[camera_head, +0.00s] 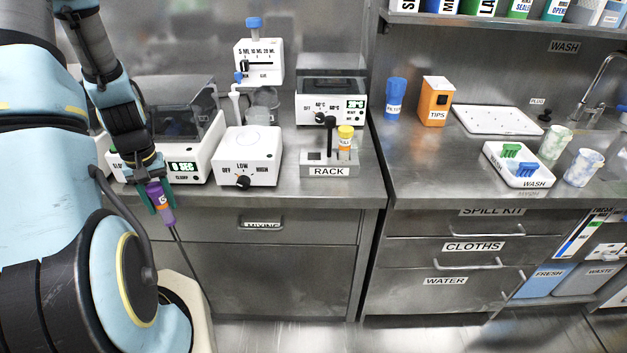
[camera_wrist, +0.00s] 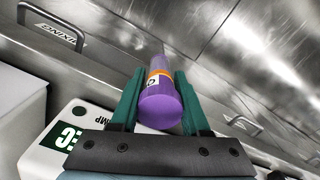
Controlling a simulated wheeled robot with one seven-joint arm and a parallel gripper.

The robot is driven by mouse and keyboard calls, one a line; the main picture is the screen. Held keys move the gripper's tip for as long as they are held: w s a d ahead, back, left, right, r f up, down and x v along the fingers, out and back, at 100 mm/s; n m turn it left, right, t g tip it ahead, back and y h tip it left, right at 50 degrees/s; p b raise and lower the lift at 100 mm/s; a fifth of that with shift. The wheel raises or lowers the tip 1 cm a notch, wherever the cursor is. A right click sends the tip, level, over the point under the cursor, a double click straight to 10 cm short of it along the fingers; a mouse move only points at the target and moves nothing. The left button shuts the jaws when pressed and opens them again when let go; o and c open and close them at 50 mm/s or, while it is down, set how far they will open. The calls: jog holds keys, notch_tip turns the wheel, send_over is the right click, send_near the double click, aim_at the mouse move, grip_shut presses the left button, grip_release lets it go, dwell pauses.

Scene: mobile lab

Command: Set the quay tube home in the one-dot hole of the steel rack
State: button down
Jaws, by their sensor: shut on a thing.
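My gripper (camera_head: 162,204) hangs in front of the left counter's edge, shut on a purple-capped tube (camera_head: 160,193) with an orange band and a white label. In the wrist view the purple cap (camera_wrist: 161,105) faces the camera between the green fingers; the tube's lower part is largely hidden. I cannot read its name. The steel rack (camera_head: 329,171), marked RACK, stands on the left counter, to the right of my gripper and apart from it. A yellow-capped tube (camera_head: 345,138) stands at its right side, beside a black upright part. Its holes and dots are too small to tell.
A white LOW/HIGH device (camera_head: 248,155) stands between my gripper and the rack. A clear-lidded device (camera_head: 189,160) is behind my gripper. A heater box (camera_head: 330,107) stands behind the rack. The counter in front of the rack (camera_head: 330,190) is clear.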

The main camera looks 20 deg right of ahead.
jog(key=shift+f, duration=0.75)
jog(key=shift+r, duration=0.3)
